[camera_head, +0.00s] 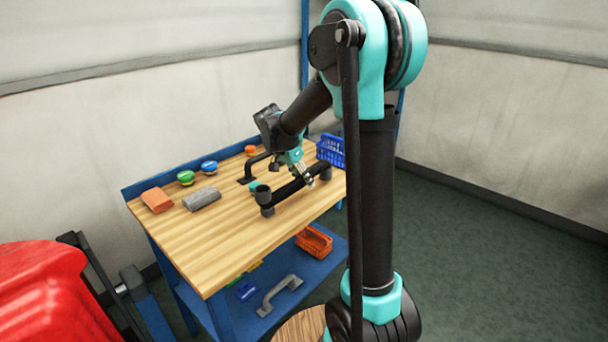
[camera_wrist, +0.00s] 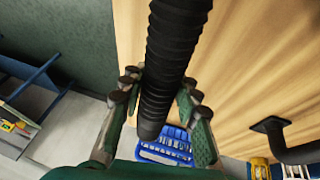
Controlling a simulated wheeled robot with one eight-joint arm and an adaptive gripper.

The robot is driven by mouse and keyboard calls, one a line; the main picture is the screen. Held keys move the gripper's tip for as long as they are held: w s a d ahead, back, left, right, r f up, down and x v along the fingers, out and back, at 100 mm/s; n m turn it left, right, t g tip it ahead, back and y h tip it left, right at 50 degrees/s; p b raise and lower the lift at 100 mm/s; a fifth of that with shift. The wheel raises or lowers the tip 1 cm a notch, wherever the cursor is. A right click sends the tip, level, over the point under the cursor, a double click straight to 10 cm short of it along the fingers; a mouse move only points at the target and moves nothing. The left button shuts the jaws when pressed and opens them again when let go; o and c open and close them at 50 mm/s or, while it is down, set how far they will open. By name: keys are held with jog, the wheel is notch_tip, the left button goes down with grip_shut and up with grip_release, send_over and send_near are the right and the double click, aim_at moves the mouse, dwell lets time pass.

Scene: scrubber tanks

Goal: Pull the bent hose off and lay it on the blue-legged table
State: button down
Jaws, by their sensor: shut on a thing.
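The bent hose (camera_head: 287,191) is black, with a thick upturned end at its left. In the head view it is over the right part of the wooden top of the blue-legged table (camera_head: 225,245); I cannot tell whether it touches the wood. My gripper (camera_head: 307,178) is above the table, shut on the hose near its right end. In the wrist view the ribbed hose (camera_wrist: 178,45) runs between the fingers of my gripper (camera_wrist: 160,97).
A black handle (camera_head: 254,165) and a blue basket (camera_head: 332,150) are close behind the hose. An orange block (camera_head: 157,200), a grey block (camera_head: 202,199) and small round pieces stand at the left. The table's front left is clear. An orange basket (camera_head: 314,241) is on the lower shelf.

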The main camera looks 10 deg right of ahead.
jog(key=shift+f, duration=0.85)
dwell(0.5)
jog(key=shift+r, duration=0.1)
dwell(0.5)
jog(key=c, duration=1)
grip_release()
jog(key=o, duration=0.4)
jog(key=shift+o, duration=0.2)
